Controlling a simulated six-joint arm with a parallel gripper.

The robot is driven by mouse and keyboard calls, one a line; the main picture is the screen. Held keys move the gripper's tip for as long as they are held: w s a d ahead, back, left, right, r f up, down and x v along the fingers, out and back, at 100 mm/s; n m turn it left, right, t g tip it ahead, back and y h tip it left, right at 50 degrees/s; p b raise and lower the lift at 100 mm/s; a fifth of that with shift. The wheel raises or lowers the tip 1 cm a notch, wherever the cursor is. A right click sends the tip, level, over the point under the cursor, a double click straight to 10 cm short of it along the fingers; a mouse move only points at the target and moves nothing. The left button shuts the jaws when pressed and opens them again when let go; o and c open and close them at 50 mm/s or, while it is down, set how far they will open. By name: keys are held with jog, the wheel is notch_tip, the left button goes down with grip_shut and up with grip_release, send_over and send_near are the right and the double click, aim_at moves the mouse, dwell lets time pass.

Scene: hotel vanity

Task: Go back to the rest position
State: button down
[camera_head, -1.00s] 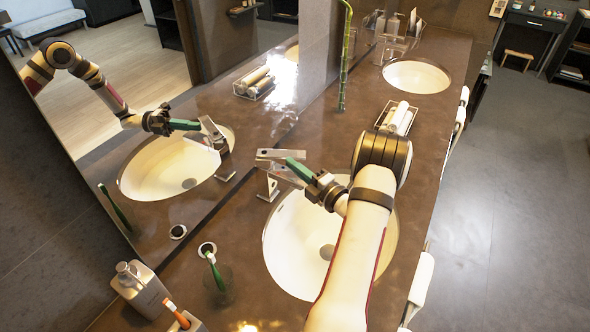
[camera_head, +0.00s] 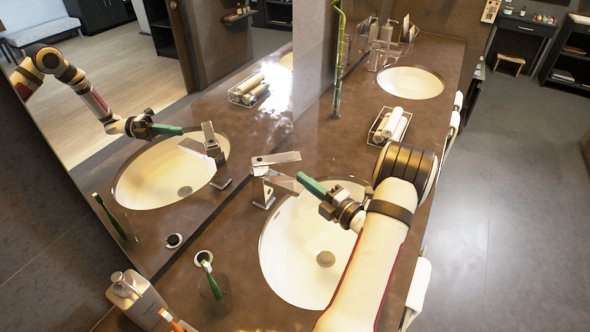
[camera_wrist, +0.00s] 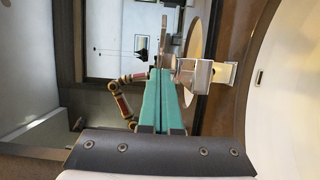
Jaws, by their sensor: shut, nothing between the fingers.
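My gripper (camera_head: 313,187) has green fingers and hangs over the near sink (camera_head: 285,262), by its back rim. In the wrist view the two green fingers (camera_wrist: 163,75) lie together with nothing between them. The silver faucet (camera_head: 268,180) stands just left of the fingertips in the head view, and a small gap seems to separate them. The faucet also shows beyond the fingertips in the wrist view (camera_wrist: 195,75). The arm reaches in from the bottom right and hides part of the sink's right side.
A tray of rolled towels (camera_head: 388,126) sits behind my arm. A bamboo stalk (camera_head: 337,70) stands by the mirror. A glass with a green toothbrush (camera_head: 213,285) and a soap dispenser (camera_head: 135,295) are at the front left. The far sink (camera_head: 410,83) is clear, and open floor lies right.

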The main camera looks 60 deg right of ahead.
jog(key=s, duration=0.8)
jog(key=w+r+m+g, duration=0.1)
jog(key=w+m, duration=0.1)
jog(key=w, duration=0.2)
jog(key=w+r+m+g+h, duration=0.1)
jog(key=w+r+m+g, duration=0.1)
jog(key=w, duration=0.3)
jog(key=w+r+m+g, duration=0.2)
jog(key=w, duration=0.3)
jog(key=shift+w, duration=0.1)
jog(key=w+a+r+m+g, duration=0.1)
jog(key=w+a+m+g, duration=0.15)
jog(key=a, duration=0.25)
jog(key=w+a+r+m+g, duration=0.1)
jog(key=a+r+m+g, duration=0.1)
jog(key=a+m, duration=0.3)
jog(key=s+a+m+g+y, duration=0.2)
jog(key=a, duration=0.7)
jog(key=s+a+m+g+y, duration=0.1)
jog(key=s+a, duration=0.1)
jog(key=a, duration=0.7)
jog(key=s+a+m+g+y, duration=0.3)
jog(key=s+a+g+y, duration=0.1)
jog(key=s+a, duration=1.1)
jog(key=a+y, duration=0.1)
jog(key=a, duration=0.2)
jog(key=shift+a+g+y, duration=0.3)
jog(key=shift+a+g, duration=0.05)
jog(key=shift+a, duration=0.05)
